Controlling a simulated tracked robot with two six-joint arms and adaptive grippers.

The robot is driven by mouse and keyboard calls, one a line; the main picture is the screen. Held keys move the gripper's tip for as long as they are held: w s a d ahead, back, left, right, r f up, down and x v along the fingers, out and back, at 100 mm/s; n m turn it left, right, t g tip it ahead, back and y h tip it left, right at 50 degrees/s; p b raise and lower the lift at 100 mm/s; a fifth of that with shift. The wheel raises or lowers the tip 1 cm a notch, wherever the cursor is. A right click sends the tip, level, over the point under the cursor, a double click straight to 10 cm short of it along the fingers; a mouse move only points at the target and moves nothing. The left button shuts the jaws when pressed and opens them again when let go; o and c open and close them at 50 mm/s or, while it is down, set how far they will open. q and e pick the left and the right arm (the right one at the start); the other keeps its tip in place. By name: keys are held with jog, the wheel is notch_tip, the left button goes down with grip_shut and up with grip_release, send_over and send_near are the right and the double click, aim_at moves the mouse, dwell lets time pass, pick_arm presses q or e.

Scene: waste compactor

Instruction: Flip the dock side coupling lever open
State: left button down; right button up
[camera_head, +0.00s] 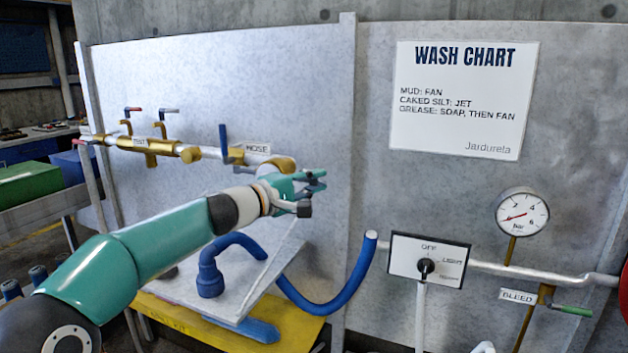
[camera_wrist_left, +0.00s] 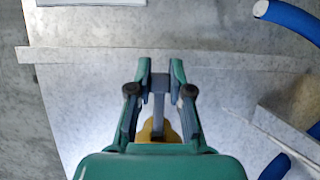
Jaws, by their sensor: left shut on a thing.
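In the wrist view, a grey-blue lever (camera_wrist_left: 158,104) runs up from a brass fitting (camera_wrist_left: 148,131) into my left gripper (camera_wrist_left: 160,76). The two fingers are shut on it, one on each side. In the head view, my left gripper (camera_head: 313,182) is just right of a brass coupling (camera_head: 281,163) at the end of the hose pipe. My wrist and fingers hide most of that coupling, and I cannot make out the held lever there. My right gripper is in neither view.
A blue upright handle (camera_head: 223,140) stands by the HOSE label (camera_head: 257,148). A blue hose (camera_head: 335,305) loops below my gripper, near a sloped grey panel (camera_head: 262,275). A switch box (camera_head: 429,260) and pressure gauge (camera_head: 522,215) are to the right.

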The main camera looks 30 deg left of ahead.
pick_arm(q)
jog(key=c, duration=1)
grip_release()
jog(key=shift+f, duration=0.1)
jog(key=shift+c, duration=0.2)
jog(key=shift+s, duration=0.1)
jog(key=v, duration=1.1)
jog(key=shift+s+a, duration=0.15)
jog(key=shift+s, duration=0.2)
